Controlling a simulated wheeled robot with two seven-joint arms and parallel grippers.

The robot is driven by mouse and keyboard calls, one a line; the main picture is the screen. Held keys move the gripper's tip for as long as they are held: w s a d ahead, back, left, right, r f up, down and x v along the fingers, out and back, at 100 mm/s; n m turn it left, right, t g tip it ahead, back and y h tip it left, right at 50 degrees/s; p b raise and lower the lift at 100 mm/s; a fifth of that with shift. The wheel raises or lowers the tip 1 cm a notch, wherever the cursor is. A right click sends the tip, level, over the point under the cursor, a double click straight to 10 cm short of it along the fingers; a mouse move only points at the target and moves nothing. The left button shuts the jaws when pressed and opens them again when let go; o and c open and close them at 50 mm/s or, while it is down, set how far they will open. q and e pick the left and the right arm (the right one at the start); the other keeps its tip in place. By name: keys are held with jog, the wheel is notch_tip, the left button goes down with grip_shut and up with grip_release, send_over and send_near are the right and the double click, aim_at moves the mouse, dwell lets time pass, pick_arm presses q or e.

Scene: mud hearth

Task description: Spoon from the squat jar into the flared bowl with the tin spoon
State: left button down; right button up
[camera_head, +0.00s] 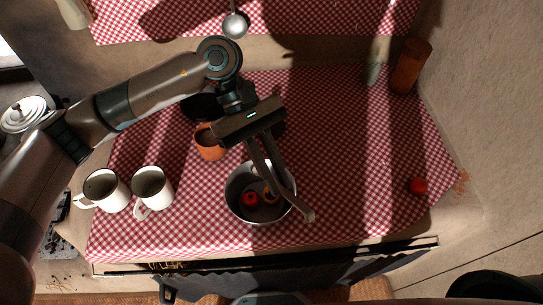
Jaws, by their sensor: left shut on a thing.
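My left gripper (277,163) reaches down over the metal pot. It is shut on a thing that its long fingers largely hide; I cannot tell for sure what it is. An orange-brown clay pot (211,151), perhaps the squat jar, stands just left of the gripper. A dark round vessel (199,107), perhaps the flared bowl, is behind it, partly covered by my left arm. A metal spoon or ladle (235,26) shows at the top, by the upper checked cloth; I cannot tell if it is the tin spoon. My right gripper is not in view.
The metal pot (233,207) holds a red thing (250,198) and an orange one. Two white mugs (152,186) stand at left. A brown cylinder (409,68) and a pale bottle (373,69) stand at back right, a red fruit (418,186) at right. The checked cloth (350,150) is clear right of centre.

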pick_arm(q)
jog(key=shift+s+a, duration=0.1)
jog(key=shift+s, duration=0.15)
jog(key=shift+f, duration=0.15)
